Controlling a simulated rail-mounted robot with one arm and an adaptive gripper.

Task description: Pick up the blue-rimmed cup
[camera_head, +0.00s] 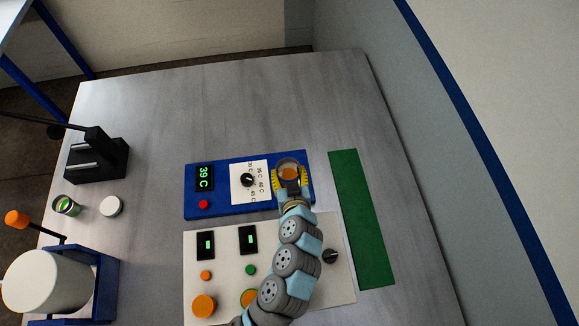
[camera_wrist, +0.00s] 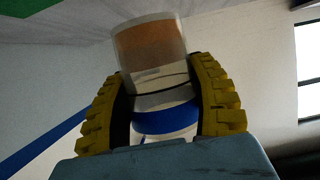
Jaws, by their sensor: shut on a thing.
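A clear cup (camera_head: 289,168) with orange contents is between the yellow fingers of my gripper (camera_head: 291,180), at the right end of the blue panel. In the wrist view, my gripper (camera_wrist: 167,105) is shut on this cup (camera_wrist: 150,50), with one finger on each side. The orange shows through its clear wall, and a blue band (camera_wrist: 165,120) shows between the fingers. In the head view its rim looks pale grey, and I cannot make out blue on it. Whether the cup touches the panel is unclear.
The blue panel (camera_head: 222,213) has a dial and a display reading 39 C. A pale panel (camera_head: 225,275) with buttons and a knob lies in front, partly under my arm. A green strip (camera_head: 360,215) lies right. A black stand (camera_head: 95,160) and white pot (camera_head: 45,282) stand left.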

